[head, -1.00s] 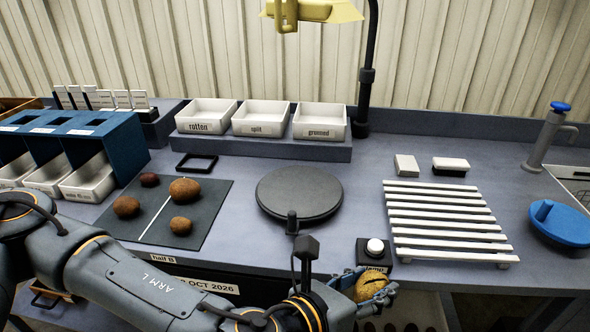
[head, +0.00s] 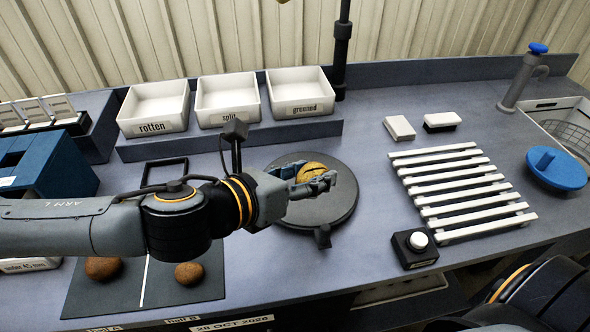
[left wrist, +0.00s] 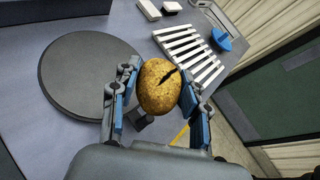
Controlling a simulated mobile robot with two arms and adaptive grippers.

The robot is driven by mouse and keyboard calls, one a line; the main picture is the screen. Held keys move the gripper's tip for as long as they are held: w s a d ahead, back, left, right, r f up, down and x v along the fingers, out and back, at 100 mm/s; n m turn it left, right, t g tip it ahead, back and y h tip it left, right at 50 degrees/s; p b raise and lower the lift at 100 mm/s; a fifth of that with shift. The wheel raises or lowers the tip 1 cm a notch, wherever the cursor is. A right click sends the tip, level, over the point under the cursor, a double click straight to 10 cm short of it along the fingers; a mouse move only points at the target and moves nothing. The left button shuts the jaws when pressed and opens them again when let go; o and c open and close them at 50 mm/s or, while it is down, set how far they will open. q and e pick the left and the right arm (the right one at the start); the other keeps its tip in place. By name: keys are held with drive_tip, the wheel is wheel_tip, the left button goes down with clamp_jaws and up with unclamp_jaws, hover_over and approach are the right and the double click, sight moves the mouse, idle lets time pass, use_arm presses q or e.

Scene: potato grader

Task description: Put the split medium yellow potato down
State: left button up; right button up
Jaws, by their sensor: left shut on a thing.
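The split yellow potato (head: 311,172) has a dark crack across its skin. My left gripper (head: 312,181) is shut on it, and in the head view it shows over the round dark turntable (head: 338,205). In the left wrist view the potato (left wrist: 158,88) sits between the two blue-padded fingers, with the dark disc (left wrist: 88,72) to its left. The potato appears held above the surface; the exact gap is unclear. The white bin labelled split (head: 228,103) stands at the back between the rotten bin (head: 154,109) and the greened bin (head: 301,94). My right gripper is not seen.
A white slatted rack (head: 460,190) and a black box with a white button (head: 415,248) lie to the right. Two brown potatoes (head: 103,268) (head: 189,273) show on the dark mat (head: 150,290) at front left. A dark lamp post (head: 342,45) rises behind the turntable.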

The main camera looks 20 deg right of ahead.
use_arm(q)
drive_tip(key=w+d+f, duration=0.1)
drive_tip(key=w+f, duration=0.1)
drive_tip(key=w, duration=0.1)
drive_tip(key=w+d+f+p, duration=0.1)
drive_tip(key=w+f, duration=0.2)
drive_tip(key=w+d+f, duration=0.2)
drive_tip(key=w, duration=0.1)
drive_tip(key=shift+w+d+f, duration=0.1)
drive_tip(key=shift+f, duration=0.05)
drive_tip(key=shift+w+d+f, duration=0.25)
drive_tip(key=shift+f, duration=0.2)
drive_tip(key=f, duration=0.1)
drive_tip(key=f+p, duration=0.1)
drive_tip(key=shift+w+f, duration=0.3)
drive_tip(key=shift+f, duration=0.5)
drive_tip(key=o, duration=1.2)
drive_tip(key=shift+f, duration=0.1)
